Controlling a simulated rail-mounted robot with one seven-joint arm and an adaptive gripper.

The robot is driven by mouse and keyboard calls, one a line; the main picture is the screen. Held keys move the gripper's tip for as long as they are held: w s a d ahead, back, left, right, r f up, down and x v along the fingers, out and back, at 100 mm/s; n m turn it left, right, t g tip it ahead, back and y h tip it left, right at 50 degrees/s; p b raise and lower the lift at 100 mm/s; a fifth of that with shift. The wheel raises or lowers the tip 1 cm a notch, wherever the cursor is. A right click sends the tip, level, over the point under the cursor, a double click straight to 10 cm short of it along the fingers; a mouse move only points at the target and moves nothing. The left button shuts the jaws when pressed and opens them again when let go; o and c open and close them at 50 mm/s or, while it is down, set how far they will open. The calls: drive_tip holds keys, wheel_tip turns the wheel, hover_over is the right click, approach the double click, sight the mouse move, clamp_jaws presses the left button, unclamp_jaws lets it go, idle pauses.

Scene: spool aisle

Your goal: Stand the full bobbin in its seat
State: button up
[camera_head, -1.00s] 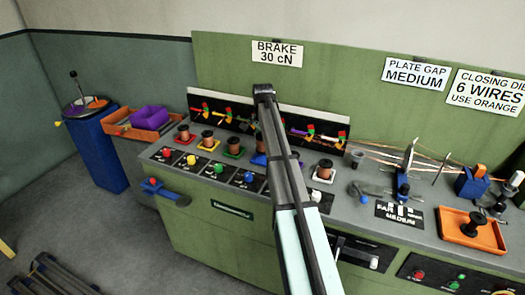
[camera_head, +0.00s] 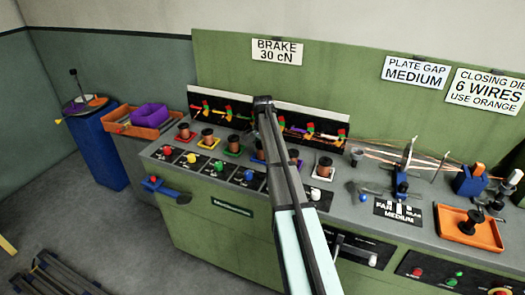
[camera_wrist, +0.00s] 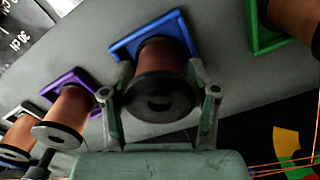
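A copper-wound bobbin (camera_wrist: 162,75) with dark flanges stands at the blue square seat (camera_wrist: 180,30) in the wrist view. Its near flange faces the camera. My gripper (camera_wrist: 161,68) straddles this bobbin, one finger on each side. The fingers look spread, with narrow gaps beside the flange and the copper; firm contact is not visible. The bobbin's foot is partly hidden, so I cannot tell how fully it sits. In the head view my arm hides most of this spot, and the fingers cannot be made out.
Similar copper bobbins stand at the purple seat (camera_wrist: 64,82) and green seat (camera_wrist: 258,30), close on both sides. An orange tray (camera_head: 490,241) with a dark spool (camera_head: 470,222) lies at the right. A machine with thin wires and a disc stands right of the row.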

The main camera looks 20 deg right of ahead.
idle(0.3)
wheel_tip(320, 180, up, 12)
drive_tip(key=shift+r+b, duration=0.2)
drive_tip(key=shift+b, duration=0.9)
